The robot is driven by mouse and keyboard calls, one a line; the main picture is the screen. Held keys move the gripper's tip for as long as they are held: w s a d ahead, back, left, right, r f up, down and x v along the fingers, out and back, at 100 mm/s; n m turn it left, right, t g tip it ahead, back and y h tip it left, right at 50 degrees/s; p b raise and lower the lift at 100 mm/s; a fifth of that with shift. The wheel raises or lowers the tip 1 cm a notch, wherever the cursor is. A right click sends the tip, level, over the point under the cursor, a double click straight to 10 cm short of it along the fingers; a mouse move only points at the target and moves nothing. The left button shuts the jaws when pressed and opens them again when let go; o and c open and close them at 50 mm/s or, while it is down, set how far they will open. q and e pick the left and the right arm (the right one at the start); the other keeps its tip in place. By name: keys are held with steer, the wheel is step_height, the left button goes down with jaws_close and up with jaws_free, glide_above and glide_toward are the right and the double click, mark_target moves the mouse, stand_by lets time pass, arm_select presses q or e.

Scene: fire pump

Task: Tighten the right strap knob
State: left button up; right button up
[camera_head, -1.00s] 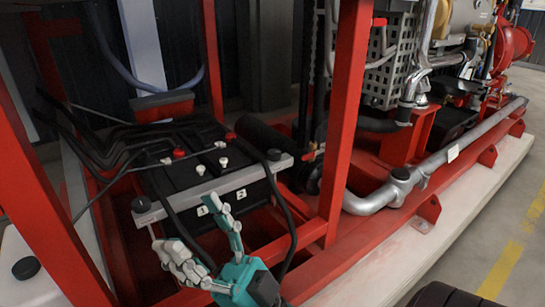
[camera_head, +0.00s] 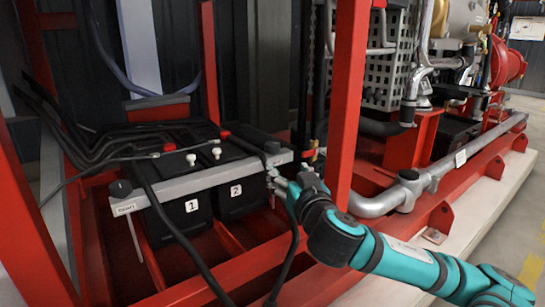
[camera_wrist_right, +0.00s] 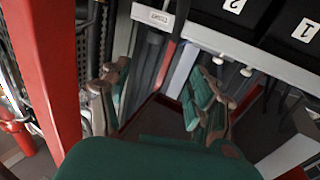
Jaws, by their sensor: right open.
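The right strap knob (camera_head: 272,147) is a small dark knob on the right end of the grey strap bar (camera_head: 212,176). The bar crosses the fronts of two black batteries labelled 1 (camera_head: 192,206) and 2 (camera_head: 236,190). My right gripper (camera_head: 285,184) is just below and right of that knob, beside the bar's right end. In the right wrist view its fingers (camera_wrist_right: 160,98) are spread apart with nothing held between them. My left gripper is out of view.
A red frame post (camera_head: 348,100) stands just right of my right gripper. Black cables (camera_head: 170,225) hang in front of the batteries. The left strap knob (camera_head: 120,188) is at the bar's other end. A grey pipe (camera_head: 440,172) runs along the right.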

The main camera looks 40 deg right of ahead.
mark_target(274, 146)
steer(key=shift+h, duration=0.3)
steer(key=b+x, duration=0.3)
steer(key=x, duration=1.4)
steer(key=shift+w+d+f+b, duration=0.1)
steer(key=shift+d+f+b, duration=0.05)
steer(key=shift+d+b, duration=0.2)
